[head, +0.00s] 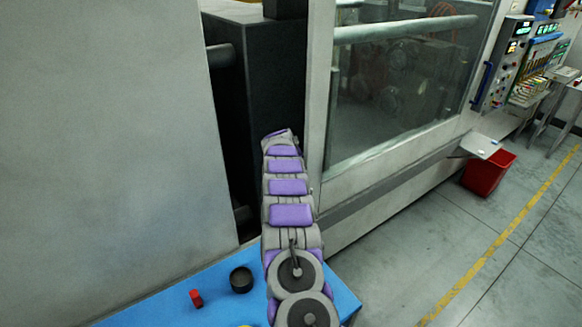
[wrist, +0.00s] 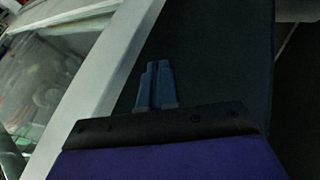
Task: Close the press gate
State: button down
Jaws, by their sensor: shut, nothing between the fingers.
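The press gate (head: 320,100) is a pale framed door with a large glass window (head: 400,85), right of centre in the head view. A dark opening (head: 278,75) stands between its left edge and a broad grey panel. My arm reaches up in front of this opening, its far end close to the gate's left edge. My gripper's fingers are hidden in the head view. In the wrist view my gripper (wrist: 155,72) is shut and empty against a dark background. The gate's pale frame (wrist: 105,70) runs diagonally left of the fingers; contact cannot be told.
The grey panel (head: 120,130) fills the left. A control panel (head: 503,65) and a red bin (head: 489,174) stand at the right.

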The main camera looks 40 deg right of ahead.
jog(key=s+a+r+n+y+b, duration=0.1)
jog(key=s+a+r, duration=0.35)
jog(key=a, duration=0.45)
jog(key=s+a+r+g+y+b, duration=0.1)
jog(key=s+a+r+y+b, duration=0.15)
jog(key=s+a, duration=0.5)
jog(key=s+a+r+n+y+b, duration=0.1)
jog(key=s+a+r, duration=0.25)
jog(key=a, duration=0.65)
jog(key=s+a+g+b, duration=0.1)
jog(key=s+a, duration=0.4)
jog(key=s, duration=0.5)
jog(key=s+a+g+b, duration=0.2)
jog(key=s+a, duration=0.3)
jog(key=s, duration=0.4)
jog(key=s+a+f+g+b, duration=0.1)
jog(key=s+a+f, duration=0.1)
jog(key=s, duration=1)
jog(key=s+a+f+g+y+b, duration=0.1)
jog(key=s+a+f, duration=0.1)
jog(key=s, duration=1)
jog(key=shift+a+f+m, duration=0.25)
jog(key=shift+f+m, duration=0.05)
jog(key=shift+f, duration=0.05)
